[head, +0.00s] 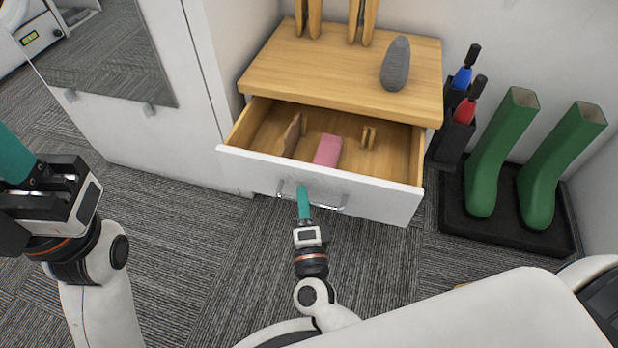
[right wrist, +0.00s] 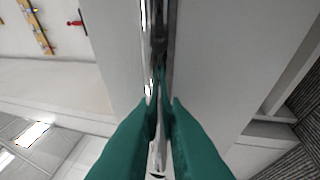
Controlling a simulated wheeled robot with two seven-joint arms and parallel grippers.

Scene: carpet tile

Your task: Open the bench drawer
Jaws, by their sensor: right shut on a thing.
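The bench drawer (head: 380,199) has a white front and a wooden inside, and it stands pulled out from under the wooden bench top (head: 300,75). Its metal bar handle (head: 329,205) runs across the front. My right gripper (head: 303,191) is at the left part of the handle, with its teal fingers shut on it. In the right wrist view the teal fingers (right wrist: 160,105) close on the shiny handle (right wrist: 152,88). My left gripper (head: 40,185) is at the left edge, away from the drawer, and its fingertips are partly out of view.
The drawer holds a pink block (head: 328,150) and brown wooden pieces (head: 292,135). A grey object (head: 396,65) stands on the bench top. Green boots (head: 500,155) stand on a black tray (head: 462,228) at right. Carpet (head: 190,235) in front is clear.

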